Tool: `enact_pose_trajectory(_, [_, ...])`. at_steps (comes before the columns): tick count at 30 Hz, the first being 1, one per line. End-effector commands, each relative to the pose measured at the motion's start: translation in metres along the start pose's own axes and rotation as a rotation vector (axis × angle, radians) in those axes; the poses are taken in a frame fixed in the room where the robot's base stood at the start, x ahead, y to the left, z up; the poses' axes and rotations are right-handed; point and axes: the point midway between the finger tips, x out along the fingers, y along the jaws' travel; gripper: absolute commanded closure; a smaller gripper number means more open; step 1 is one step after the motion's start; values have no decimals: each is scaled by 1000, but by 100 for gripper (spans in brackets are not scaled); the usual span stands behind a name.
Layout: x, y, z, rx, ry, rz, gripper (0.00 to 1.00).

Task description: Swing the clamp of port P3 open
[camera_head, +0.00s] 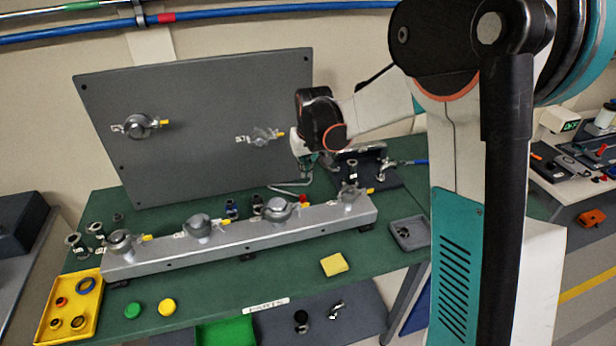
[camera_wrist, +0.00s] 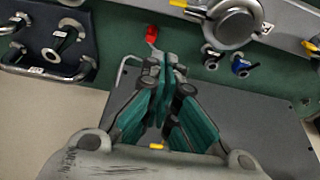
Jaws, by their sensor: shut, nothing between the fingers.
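The grey rail (camera_head: 240,236) on the green bench carries a row of round ports, each with a metal clamp and a yellow-tipped part. The clamps include a far-left one (camera_head: 122,240), a middle-left one (camera_head: 199,226), a middle-right one (camera_head: 279,207) and a right-end one (camera_head: 350,195). Port labels are too small to read, so I cannot tell which is P3. My gripper (camera_wrist: 166,72) is shut and empty, beside the rail near a small red part (camera_wrist: 152,34). A round clamp (camera_wrist: 235,20) shows ahead and right in the wrist view. My arm partly hides the gripper in the head view.
A grey upright panel (camera_head: 215,105) behind the rail has two more clamped fittings. Small black and blue fittings stand between panel and rail. A dark tray with metal handles (camera_wrist: 45,68) is close left in the wrist view. A yellow tray (camera_head: 52,336) stands at front left.

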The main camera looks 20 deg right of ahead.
Motion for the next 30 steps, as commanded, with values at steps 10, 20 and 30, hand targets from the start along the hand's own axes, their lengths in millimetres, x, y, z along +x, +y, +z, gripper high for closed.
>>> enact_pose_trajectory(10, [48,0,0,0,0,0,100])
enact_pose_trajectory(20, [101,0,0,0,0,0,100])
enact_pose_trajectory(30, [88,0,33,0,0,0,100])
